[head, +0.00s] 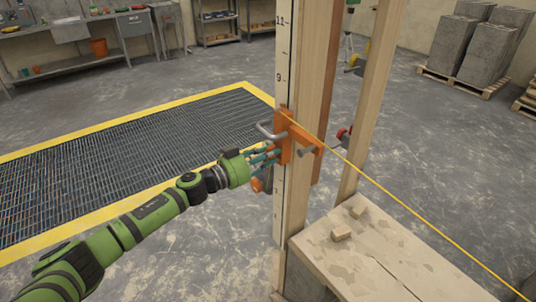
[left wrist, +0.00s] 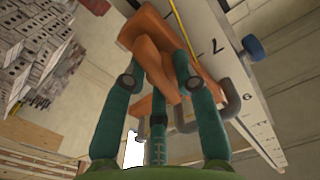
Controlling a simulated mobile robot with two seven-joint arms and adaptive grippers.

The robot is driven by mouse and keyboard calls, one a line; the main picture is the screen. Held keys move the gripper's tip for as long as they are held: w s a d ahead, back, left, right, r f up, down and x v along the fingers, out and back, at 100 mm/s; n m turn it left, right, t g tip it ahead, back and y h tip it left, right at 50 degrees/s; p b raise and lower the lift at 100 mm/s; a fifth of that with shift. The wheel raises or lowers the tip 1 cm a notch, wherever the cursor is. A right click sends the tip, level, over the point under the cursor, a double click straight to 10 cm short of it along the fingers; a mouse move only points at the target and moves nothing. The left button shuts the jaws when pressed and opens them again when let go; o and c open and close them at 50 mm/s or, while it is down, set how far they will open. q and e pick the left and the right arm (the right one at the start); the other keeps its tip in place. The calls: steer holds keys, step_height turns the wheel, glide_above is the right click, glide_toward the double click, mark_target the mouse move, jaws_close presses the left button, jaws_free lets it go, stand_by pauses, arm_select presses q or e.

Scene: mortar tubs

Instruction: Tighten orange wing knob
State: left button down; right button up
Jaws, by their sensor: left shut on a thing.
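The orange wing knob (left wrist: 158,52) shows in the left wrist view between the teal fingers of my left gripper (left wrist: 155,75). The fingers are closed around it. In the head view my left gripper (head: 264,157) is at the left side of an orange bracket (head: 284,137) on an upright post with a numbered scale (head: 284,60). The fingers mostly hide the knob there. The bracket carries a bent grey handle (head: 268,131) and a grey bolt (head: 306,152). My right gripper is in neither view.
A yellow line (head: 410,208) runs from the bracket to the lower right. A mortar-stained board (head: 375,255) stands right of the post. A floor grating (head: 120,150) with a yellow border lies at left. A blue knob (left wrist: 253,47) sits by the scale.

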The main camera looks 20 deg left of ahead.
arm_select(q)
steer(key=m, duration=0.3)
steer(key=shift+w+a+r+m, duration=0.1)
steer(key=shift+a+r+m, duration=0.1)
steer(key=shift+m, duration=0.2)
steer(key=m, duration=0.3)
steer(key=shift+m, duration=0.3)
steer(key=m+b, duration=0.1)
steer(key=m, duration=0.3)
steer(key=shift+d+m+b, duration=0.1)
steer(key=shift+m+b, duration=0.55)
steer(key=shift+m, duration=1.25)
steer(key=c, duration=1)
jaws_free()
steer(key=shift+c, duration=0.2)
steer(key=shift+f, duration=0.15)
